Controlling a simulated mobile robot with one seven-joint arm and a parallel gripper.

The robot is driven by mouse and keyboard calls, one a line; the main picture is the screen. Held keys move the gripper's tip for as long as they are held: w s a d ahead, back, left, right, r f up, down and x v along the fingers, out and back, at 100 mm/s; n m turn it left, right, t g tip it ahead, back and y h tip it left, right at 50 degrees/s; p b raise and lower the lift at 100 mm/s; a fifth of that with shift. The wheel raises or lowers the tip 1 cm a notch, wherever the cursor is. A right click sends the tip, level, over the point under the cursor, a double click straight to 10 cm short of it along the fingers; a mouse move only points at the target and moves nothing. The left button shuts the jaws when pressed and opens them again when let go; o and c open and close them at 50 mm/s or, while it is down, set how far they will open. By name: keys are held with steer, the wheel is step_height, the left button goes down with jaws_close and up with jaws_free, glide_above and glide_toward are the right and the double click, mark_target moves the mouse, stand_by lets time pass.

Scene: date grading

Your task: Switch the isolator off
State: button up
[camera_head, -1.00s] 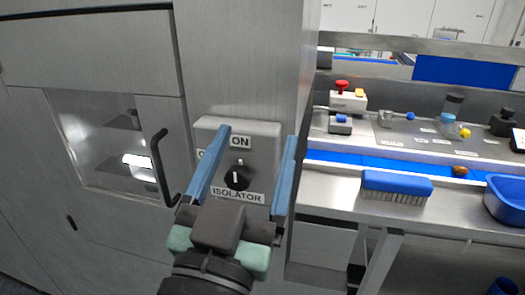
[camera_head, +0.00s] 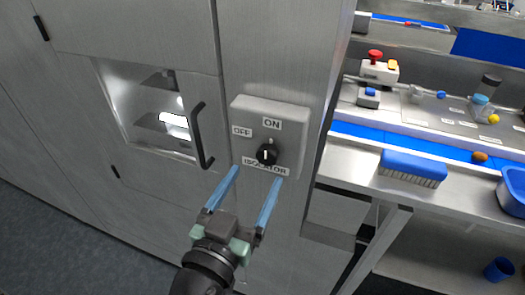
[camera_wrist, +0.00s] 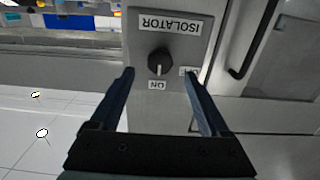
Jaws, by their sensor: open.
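The isolator is a grey box (camera_head: 290,113) on the steel cabinet front, with a black rotary knob (camera_head: 267,154) at its lower middle. The knob's white mark points up towards the ON label (camera_head: 271,123); the OFF label (camera_head: 242,131) is to the left. My gripper (camera_head: 258,174) is open and empty, its blue fingers just below the knob in the head view. In the wrist view the box appears upside down, and the knob (camera_wrist: 160,62) lies between the fingertips (camera_wrist: 160,72), with no contact visible. One finger partly hides the OFF label there.
A cabinet door with a lit window and a dark bar handle (camera_head: 202,135) is left of the box. At right is a bench with a blue belt, a blue brush (camera_head: 412,168), a red stop button (camera_head: 375,56) and a blue tub (camera_head: 513,192).

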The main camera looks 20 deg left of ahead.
mark_target(266, 159)
steer(key=shift+w+p, duration=0.85)
steer(key=shift+w, duration=1.65)
jaws_close()
